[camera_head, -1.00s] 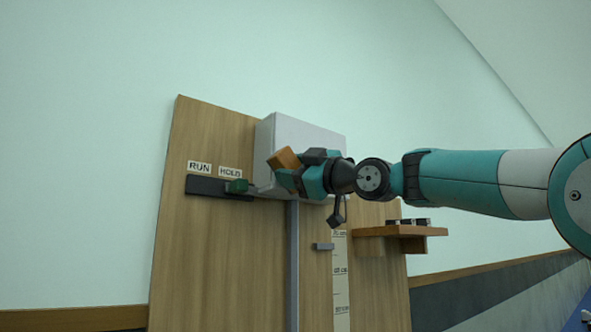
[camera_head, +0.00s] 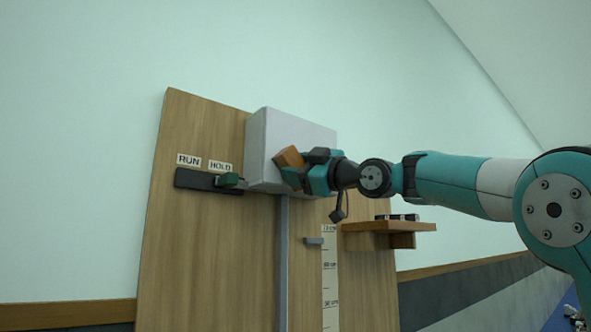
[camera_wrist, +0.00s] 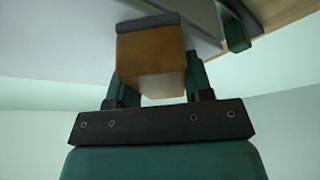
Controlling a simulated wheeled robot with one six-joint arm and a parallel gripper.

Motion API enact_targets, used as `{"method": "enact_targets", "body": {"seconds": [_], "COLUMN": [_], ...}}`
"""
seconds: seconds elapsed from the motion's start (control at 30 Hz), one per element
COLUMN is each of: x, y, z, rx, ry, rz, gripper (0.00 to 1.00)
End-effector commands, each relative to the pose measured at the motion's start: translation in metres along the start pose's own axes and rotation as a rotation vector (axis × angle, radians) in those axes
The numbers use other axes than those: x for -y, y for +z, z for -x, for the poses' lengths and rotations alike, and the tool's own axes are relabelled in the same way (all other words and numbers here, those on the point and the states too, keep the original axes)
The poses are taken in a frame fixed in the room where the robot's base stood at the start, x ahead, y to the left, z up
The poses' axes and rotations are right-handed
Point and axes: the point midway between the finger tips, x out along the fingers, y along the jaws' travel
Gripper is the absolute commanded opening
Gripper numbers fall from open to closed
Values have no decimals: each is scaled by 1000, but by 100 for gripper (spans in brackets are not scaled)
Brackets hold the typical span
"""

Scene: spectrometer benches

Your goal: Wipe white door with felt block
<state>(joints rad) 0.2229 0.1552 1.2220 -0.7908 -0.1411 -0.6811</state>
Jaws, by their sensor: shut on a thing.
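The felt block is an orange-brown block (camera_head: 290,156) with a dark grey felt pad (camera_wrist: 147,22) on its far end. My gripper (camera_head: 296,170) is shut on it; in the wrist view the block (camera_wrist: 152,65) sits between my two fingers. The white door (camera_head: 276,133) is the pale front of a box high on a wooden panel. The block is in front of the door's left-middle part. The felt end points at the pale surface in the wrist view; I cannot tell whether it touches. My gripper hides the door's lower right part.
A dark slide with a green knob (camera_head: 229,180) is left of the box, under RUN and HOLD labels. A grey vertical rail (camera_head: 283,260) runs below the box, beside a scale (camera_head: 330,285). A wooden shelf (camera_head: 388,228) with small dark items juts out at right.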

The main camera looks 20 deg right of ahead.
Motion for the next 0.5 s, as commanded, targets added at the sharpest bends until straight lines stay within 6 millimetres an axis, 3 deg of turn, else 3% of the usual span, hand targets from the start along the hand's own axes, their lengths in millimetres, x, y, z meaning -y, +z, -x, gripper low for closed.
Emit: {"method": "enact_targets", "body": {"seconds": [0.5], "x": [30], "y": [-23], "z": [-14], "rx": [1], "ry": [-3], "rz": [-2], "gripper": [28]}}
